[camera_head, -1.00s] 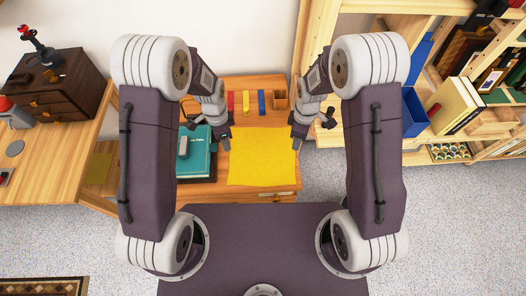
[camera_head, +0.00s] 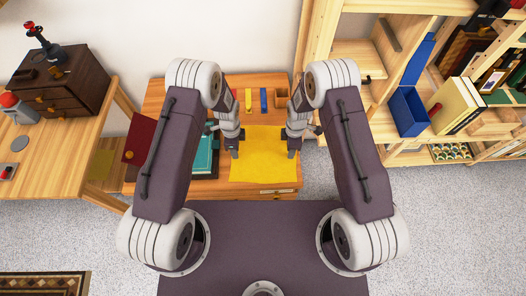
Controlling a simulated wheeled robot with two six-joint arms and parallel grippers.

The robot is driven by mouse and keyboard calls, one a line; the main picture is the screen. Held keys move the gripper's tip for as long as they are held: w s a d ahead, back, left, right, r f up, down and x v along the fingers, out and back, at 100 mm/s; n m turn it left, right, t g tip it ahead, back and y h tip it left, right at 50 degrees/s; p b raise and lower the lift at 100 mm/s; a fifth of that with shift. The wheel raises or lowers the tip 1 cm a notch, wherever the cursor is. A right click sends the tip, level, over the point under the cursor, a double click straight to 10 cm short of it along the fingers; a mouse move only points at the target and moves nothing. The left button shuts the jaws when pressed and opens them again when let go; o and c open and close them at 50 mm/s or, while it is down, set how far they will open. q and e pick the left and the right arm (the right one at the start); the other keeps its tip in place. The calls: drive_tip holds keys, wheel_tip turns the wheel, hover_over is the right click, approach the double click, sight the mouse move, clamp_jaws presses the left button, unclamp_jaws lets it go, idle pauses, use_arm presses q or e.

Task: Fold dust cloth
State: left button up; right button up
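The yellow dust cloth (camera_head: 264,160) lies flat and spread out on the wooden table (camera_head: 152,103), near its front edge. My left gripper (camera_head: 234,152) points down at the cloth's left edge, and my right gripper (camera_head: 292,151) points down at its right edge. The fingertips are small here, and I cannot tell whether they touch the cloth or whether anything is between them. The cloth's upper corners are partly hidden by my grippers.
A teal book (camera_head: 205,155) lies left of the cloth, partly behind my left arm. A dark red panel (camera_head: 139,138) stands at the table's left. Coloured strips and a small wooden box (camera_head: 281,98) lie behind the cloth. Shelves with a blue bin (camera_head: 409,111) stand right.

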use_arm(q)
drive_tip(key=shift+f+b, duration=0.3)
drive_tip(key=shift+f, duration=0.05)
use_arm(e)
drive_tip(key=shift+f, duration=0.3)
use_arm(q)
drive_tip(key=shift+r, duration=0.2)
drive_tip(key=shift+c, duration=0.9)
use_arm(e)
drive_tip(key=shift+r, duration=0.15)
drive_tip(key=shift+c, duration=1)
use_arm(q)
clamp_jaws()
use_arm(e)
clamp_jaws()
